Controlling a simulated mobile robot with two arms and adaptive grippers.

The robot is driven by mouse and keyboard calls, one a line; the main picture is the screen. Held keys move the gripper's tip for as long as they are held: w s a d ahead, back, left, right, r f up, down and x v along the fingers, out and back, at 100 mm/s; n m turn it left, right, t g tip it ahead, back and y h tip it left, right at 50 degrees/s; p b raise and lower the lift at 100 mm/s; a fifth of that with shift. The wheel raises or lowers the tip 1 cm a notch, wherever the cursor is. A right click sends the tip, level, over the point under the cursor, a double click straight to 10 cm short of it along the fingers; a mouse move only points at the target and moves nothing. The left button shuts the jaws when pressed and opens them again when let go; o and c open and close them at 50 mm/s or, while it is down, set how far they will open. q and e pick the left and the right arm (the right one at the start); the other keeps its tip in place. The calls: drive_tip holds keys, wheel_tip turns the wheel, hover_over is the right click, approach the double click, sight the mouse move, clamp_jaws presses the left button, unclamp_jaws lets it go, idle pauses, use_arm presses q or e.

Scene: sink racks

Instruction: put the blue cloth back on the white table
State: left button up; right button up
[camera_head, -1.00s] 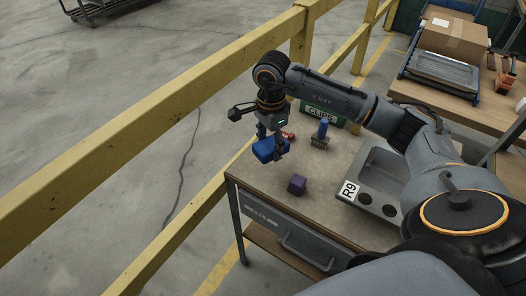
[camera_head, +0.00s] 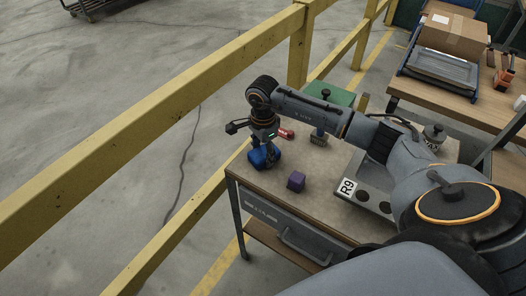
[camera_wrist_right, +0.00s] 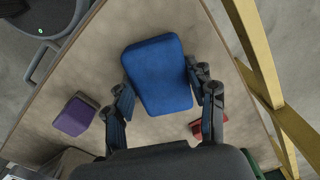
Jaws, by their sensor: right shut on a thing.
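The blue cloth (camera_head: 262,161), a thick folded-looking block, is between the fingers of my right gripper (camera_head: 264,147) near the left corner of the table (camera_head: 330,215). The table has a tan top and a grey drawer front. In the right wrist view the blue cloth (camera_wrist_right: 158,75) lies between the two fingers of my right gripper (camera_wrist_right: 161,84), which is shut on it. The cloth is over or on the tabletop; I cannot tell whether its underside touches. My left gripper is not in view.
A purple cube (camera_head: 296,180) stands on the tabletop, right of the cloth. A red object (camera_head: 286,133) and a blue-handled brush (camera_head: 319,136) are behind. A yellow railing (camera_head: 190,92) runs along the left.

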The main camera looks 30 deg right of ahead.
sight(263, 152)
drive_tip(key=o, duration=1.1)
drive_tip(key=shift+r, duration=0.15)
wheel_tip(263, 152, up, 12)
drive_tip(key=b, duration=0.1)
drive_tip(key=shift+b, duration=0.35)
